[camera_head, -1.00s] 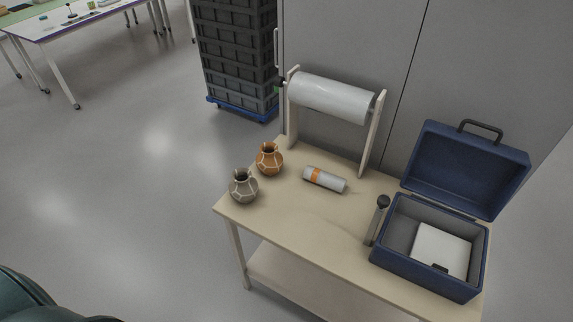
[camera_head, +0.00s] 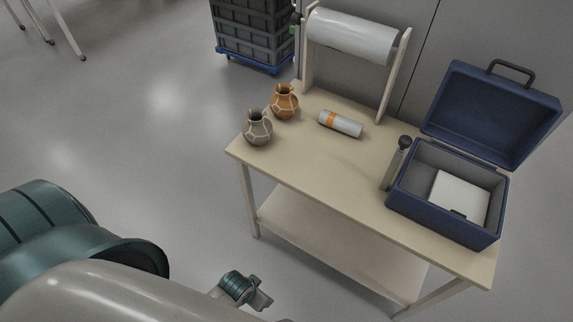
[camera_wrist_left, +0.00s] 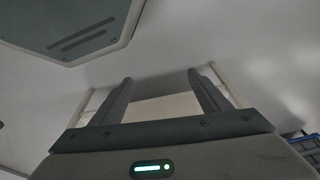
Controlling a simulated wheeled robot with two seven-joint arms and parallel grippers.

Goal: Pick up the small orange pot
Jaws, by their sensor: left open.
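The small orange pot (camera_head: 284,101), with pale lines over its round body, stands upright near the table's back left corner. A similar grey-brown pot (camera_head: 257,127) stands just in front and to the left of it. My left arm comes in low at the left of the head view, well short of both pots. In the left wrist view my left gripper (camera_wrist_left: 160,88) is open, its two fingers apart with nothing between them. Neither pot can be made out in that view. My right gripper is not in view.
The beige table (camera_head: 325,165) also holds a white and orange cylinder (camera_head: 341,124), a dark-topped upright tool (camera_head: 398,162) and an open blue case (camera_head: 447,220). A roll stand (camera_head: 352,37) rises at the back. Stacked grey crates (camera_head: 248,30) stand behind. Floor left of the table is clear.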

